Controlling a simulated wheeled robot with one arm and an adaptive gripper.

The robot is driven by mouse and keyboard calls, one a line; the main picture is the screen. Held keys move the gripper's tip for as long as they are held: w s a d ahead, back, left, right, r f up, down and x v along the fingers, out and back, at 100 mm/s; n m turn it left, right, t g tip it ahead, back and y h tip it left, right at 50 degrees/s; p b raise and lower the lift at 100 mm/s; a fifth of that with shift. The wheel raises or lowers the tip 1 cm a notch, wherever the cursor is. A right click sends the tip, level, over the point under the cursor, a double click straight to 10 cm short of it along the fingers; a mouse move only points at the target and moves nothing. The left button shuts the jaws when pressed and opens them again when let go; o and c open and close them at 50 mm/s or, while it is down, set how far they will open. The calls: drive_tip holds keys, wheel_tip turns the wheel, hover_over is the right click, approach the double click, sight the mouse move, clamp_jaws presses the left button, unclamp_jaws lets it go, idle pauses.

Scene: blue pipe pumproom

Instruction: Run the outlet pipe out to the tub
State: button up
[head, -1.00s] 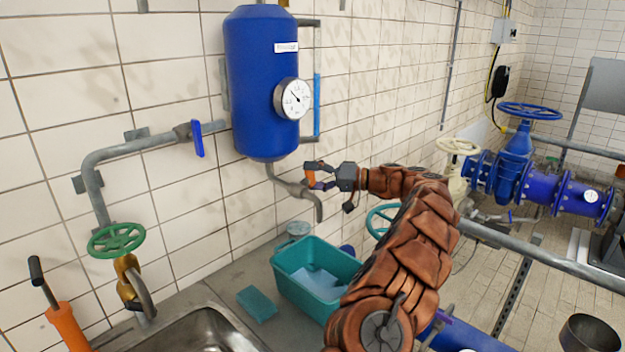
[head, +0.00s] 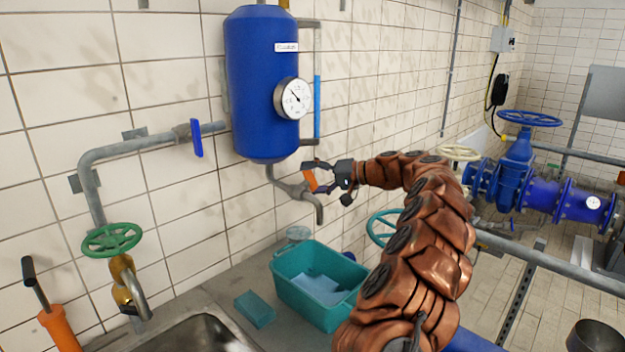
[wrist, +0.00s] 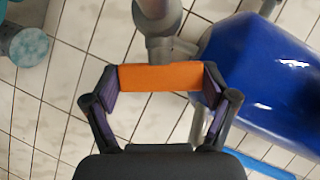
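The grey outlet pipe (head: 284,187) comes out under the blue tank (head: 262,85) and ends in a downturned spout (head: 319,212). An orange valve handle (head: 310,181) sits on this pipe. My gripper (head: 318,177) is at the handle, its fingers closed against it. In the wrist view, the orange handle (wrist: 160,77) spans the space between both finger pads, with the grey pipe (wrist: 158,20) behind it. The teal tub (head: 318,302) stands on the counter below the spout, with light blue contents. Whether the spout is directly over the tub is unclear.
A sink (head: 190,335) and a teal sponge (head: 255,308) are left of the tub. A green valve wheel (head: 112,239) and blue lever (head: 196,138) are on the left wall pipe. Blue pipework (head: 540,185) and a grey rail (head: 540,258) stand at right.

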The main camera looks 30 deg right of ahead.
drive_tip(key=shift+o, duration=1.2)
drive_tip(key=shift+d, duration=0.1)
drive_tip(key=v, duration=1.2)
